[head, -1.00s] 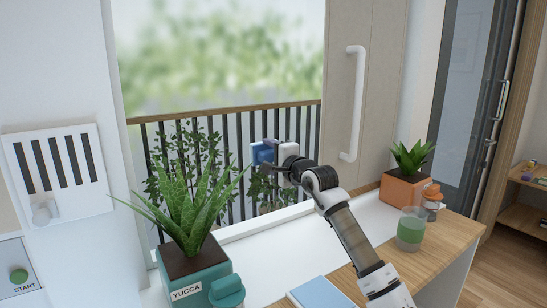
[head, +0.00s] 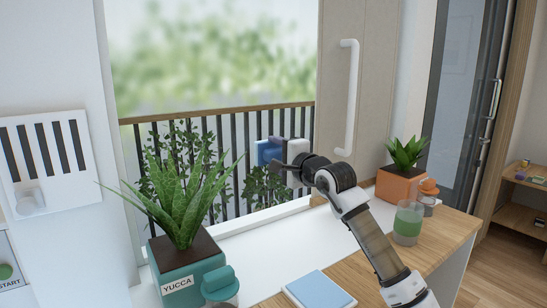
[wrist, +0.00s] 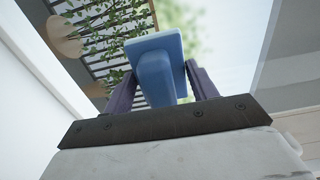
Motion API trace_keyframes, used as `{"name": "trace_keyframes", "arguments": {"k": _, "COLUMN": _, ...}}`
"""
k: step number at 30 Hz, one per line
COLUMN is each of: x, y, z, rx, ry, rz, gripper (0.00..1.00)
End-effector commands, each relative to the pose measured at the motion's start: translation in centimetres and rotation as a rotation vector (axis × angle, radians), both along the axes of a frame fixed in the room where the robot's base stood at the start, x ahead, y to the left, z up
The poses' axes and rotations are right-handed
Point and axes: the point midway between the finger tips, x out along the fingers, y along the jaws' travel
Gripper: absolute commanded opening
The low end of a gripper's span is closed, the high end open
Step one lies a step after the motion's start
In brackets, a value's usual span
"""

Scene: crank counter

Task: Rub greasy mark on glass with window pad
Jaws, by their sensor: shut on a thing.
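The window pad (head: 267,153) is a blue block. In the wrist view the pad (wrist: 158,60) shows a flat plate with a thick grip on its near side. My gripper (head: 283,160) is shut on this grip, with a dark purple finger on either side. The pad is held up before the lower part of the window glass (head: 215,60), in front of the balcony railing. I cannot tell whether the pad touches the glass. No greasy mark can be made out on the glass in either view.
A yucca in a teal pot (head: 186,272) stands left of my arm. An orange planter (head: 399,188), a tumbler with green contents (head: 408,225) and a blue-and-white flat item (head: 320,290) are on the counter. A beige panel with a white handle (head: 347,100) borders the glass at right.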

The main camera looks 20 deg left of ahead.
Motion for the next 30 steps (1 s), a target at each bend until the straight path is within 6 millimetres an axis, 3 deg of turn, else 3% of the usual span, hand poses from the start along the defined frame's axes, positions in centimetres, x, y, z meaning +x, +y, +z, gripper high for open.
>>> {"name": "trace_keyframes", "arguments": {"k": 8, "x": -0.1, "y": -0.2, "z": 0.0, "rx": 0.001, "ry": -0.001, "rz": -0.001, "gripper": 0.39}}
{"name": "trace_keyframes", "arguments": {"k": 18, "x": -1.7, "y": -2.3, "z": 0.0, "rx": 0.000, "ry": -0.003, "rz": -0.001, "gripper": 0.39}}
{"name": "trace_keyframes", "arguments": {"k": 30, "x": -1.8, "y": -2.4, "z": 0.1, "rx": 0.001, "ry": -0.001, "rz": 0.000, "gripper": 0.39}}
